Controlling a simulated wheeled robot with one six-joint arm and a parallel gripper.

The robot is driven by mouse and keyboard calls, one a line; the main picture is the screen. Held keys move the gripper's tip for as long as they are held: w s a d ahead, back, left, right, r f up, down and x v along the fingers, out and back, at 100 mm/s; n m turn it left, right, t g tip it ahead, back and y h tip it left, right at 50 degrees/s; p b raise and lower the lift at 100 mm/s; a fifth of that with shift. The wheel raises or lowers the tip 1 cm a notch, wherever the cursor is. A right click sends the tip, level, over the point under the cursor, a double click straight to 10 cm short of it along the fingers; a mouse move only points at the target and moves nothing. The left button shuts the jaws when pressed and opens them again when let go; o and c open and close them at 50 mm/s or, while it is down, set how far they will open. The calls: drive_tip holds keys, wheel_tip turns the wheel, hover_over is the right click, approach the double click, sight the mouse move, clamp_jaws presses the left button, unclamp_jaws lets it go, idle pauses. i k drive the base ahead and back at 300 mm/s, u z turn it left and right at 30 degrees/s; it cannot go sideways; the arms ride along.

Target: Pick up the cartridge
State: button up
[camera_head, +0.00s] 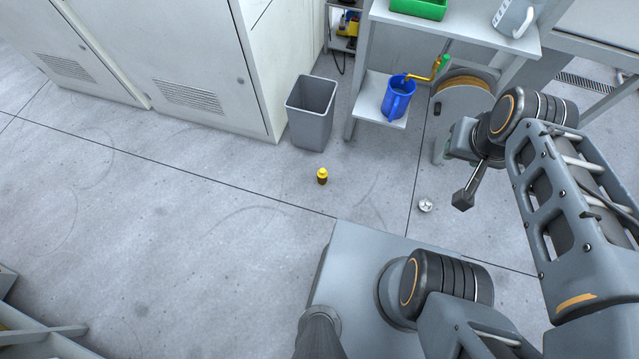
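A small yellow and black cylinder (322,176), which looks like the cartridge, stands upright on the grey floor in front of the grey bin. My gripper (464,197) is at the right, held above the floor and pointing down and to the left. It is well to the right of the yellow cylinder and does not touch it. Its fingers show edge-on as one dark shape, so I cannot tell if they are open or shut. I see nothing held at its tip.
A grey bin (311,112) stands against the white cabinets (180,60). A small round white piece (426,204) lies on the floor. A blue jug (398,97) sits on a low shelf, with a green tray (418,8) above. Floor left of the cylinder is clear.

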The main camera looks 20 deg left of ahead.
sight(322, 174)
drive_tip(key=u, duration=1.05)
drive_tip(key=i, duration=0.35)
drive_tip(key=z, duration=0.25)
drive_tip(key=k, duration=0.4)
drive_tip(key=u, duration=1.1)
drive_tip(key=i, duration=1.4)
drive_tip(key=z, duration=1.05)
